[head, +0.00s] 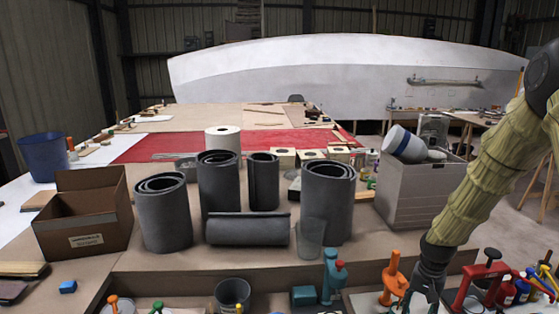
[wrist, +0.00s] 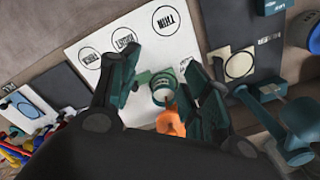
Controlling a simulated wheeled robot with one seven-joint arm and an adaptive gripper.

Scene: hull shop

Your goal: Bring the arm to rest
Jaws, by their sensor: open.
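My gripper (head: 426,296) hangs low at the right of the head view, at the end of my arm in its yellowish sleeve. In the wrist view its two dark teal fingers (wrist: 163,78) are spread apart, with nothing held between them. Below and beyond them lies a white board (wrist: 103,45) with labelled circles. A small round green-rimmed item (wrist: 163,88) and part of an orange clamp (wrist: 170,122) show in the gap between the fingers. The orange clamp (head: 392,277) stands just left of my gripper in the head view.
A teal clamp (head: 333,272) stands to the left and a red clamp (head: 484,281) to the right, near several small bottles. Behind are dark rolls (head: 327,205), a clear cup (head: 310,240), a grey crate (head: 420,195) and an open cardboard box (head: 85,222). A white hull fills the back.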

